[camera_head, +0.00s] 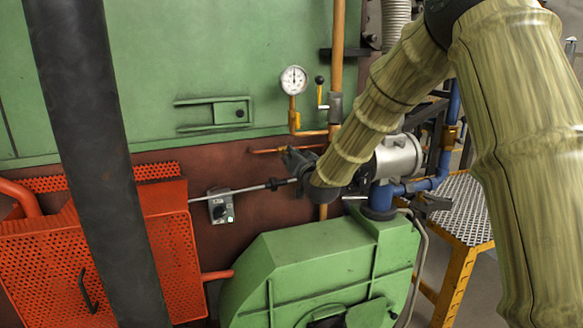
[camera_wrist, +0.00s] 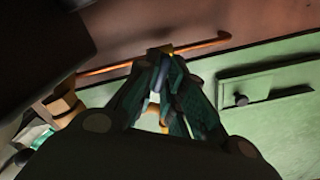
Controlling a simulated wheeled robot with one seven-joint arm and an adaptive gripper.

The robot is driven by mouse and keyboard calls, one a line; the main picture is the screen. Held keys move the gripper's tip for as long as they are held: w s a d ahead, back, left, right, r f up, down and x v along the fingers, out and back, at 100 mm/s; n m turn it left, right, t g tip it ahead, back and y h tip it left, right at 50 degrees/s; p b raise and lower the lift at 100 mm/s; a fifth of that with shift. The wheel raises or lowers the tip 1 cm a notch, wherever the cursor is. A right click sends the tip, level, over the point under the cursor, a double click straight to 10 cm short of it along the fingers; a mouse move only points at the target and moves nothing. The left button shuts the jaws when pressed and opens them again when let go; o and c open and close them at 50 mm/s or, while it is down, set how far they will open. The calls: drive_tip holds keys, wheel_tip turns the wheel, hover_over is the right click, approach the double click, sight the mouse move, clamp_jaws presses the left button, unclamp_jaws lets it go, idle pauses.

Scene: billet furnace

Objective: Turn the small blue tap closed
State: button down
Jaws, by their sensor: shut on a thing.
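My gripper (camera_head: 297,160) is in front of the brown-red wall, just below the thin horizontal copper pipe (camera_head: 268,151). In the wrist view its dark fingers (camera_wrist: 168,75) are closed together around a small blue piece, the tap (camera_wrist: 159,72). In the head view the tap is hidden behind my gripper and forearm.
A pressure gauge (camera_head: 293,80) and a black-knobbed lever (camera_head: 320,81) are above my gripper. A thin rod (camera_head: 240,190) runs close by at left. The green blower housing (camera_head: 310,265) is below, the orange mesh guard (camera_head: 150,250) left. A blue pipe (camera_head: 428,183) is at right.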

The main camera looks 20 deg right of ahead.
drive_tip(key=shift+d+f+m+b, duration=0.1)
drive_tip(key=shift+f+m+b, duration=0.05)
drive_tip(key=shift+m+b, duration=2.9)
drive_tip(key=shift+d+f+m+b, duration=0.1)
drive_tip(key=shift+f+m+b, duration=0.05)
drive_tip(key=shift+m+b, duration=2.9)
drive_tip(key=shift+r+b, duration=0.1)
drive_tip(key=shift+b, duration=0.3)
drive_tip(key=c, duration=1.5)
unclamp_jaws()
drive_tip(key=s, duration=1.2)
drive_tip(key=shift+d, duration=0.2)
